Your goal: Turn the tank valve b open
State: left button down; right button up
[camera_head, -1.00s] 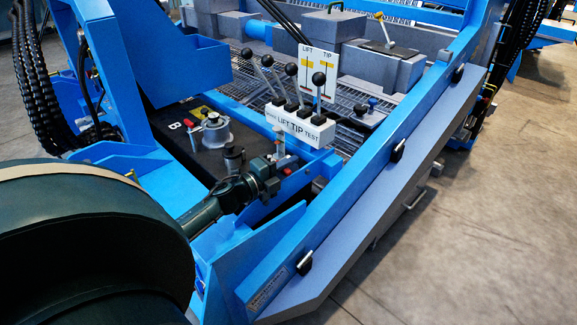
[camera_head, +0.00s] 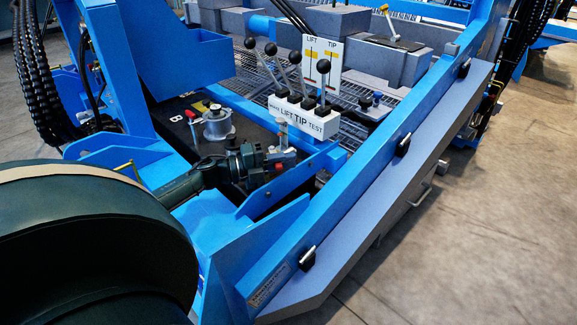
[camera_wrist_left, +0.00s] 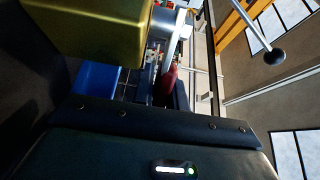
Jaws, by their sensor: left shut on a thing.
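My left gripper (camera_head: 268,160) reaches in from the left over the black tank top, beside a small grey upright fitting (camera_head: 283,138). It is shut on a small valve handle, mostly hidden by the dark fingers; small red parts show at the fingertips. I cannot tell from the picture whether this handle is turned. A white letter B (camera_head: 174,119) marks the tank top, with a small red-topped part (camera_head: 190,114) and a grey round cap (camera_head: 217,122) beside it, apart from the gripper. The left wrist view shows a red grip (camera_wrist_left: 167,84) in front of the gripper body. My right gripper is not in view.
A white lever block (camera_head: 300,116) with several black-knobbed levers stands close behind the gripper. A blue frame beam (camera_head: 345,180) runs along the right. A blue upright plate (camera_head: 270,225) stands in front. Open floor (camera_head: 480,220) lies to the right.

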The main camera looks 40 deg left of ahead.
pick_arm(q)
jog(key=shift+s+a+f+m+g+h+b, duration=0.1)
jog(key=shift+s+f+m+g+h+b, duration=0.05)
jog(key=shift+m+g+h+b, duration=0.25)
jog(key=shift+s+a+f+m+g+h+b, duration=0.15)
jog(key=shift+m+g+h+b, duration=0.15)
jog(key=shift+h+b, duration=0.2)
jog(key=shift+s+r+m+g+h+b, duration=0.15)
jog(key=shift+s+m+g+h+b, duration=0.2)
jog(key=shift+m+g+h+b, duration=0.45)
jog(key=shift+s+a+r+b, duration=0.1)
jog(key=shift+r+b, duration=0.05)
jog(key=shift+b, duration=0.15)
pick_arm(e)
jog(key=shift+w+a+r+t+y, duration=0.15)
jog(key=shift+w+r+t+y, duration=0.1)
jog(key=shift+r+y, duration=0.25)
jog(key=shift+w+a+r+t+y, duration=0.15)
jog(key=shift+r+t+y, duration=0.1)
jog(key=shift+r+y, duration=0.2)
pick_arm(q)
jog(key=c, duration=1.5)
grip_release()
jog(key=shift+o, duration=0.5)
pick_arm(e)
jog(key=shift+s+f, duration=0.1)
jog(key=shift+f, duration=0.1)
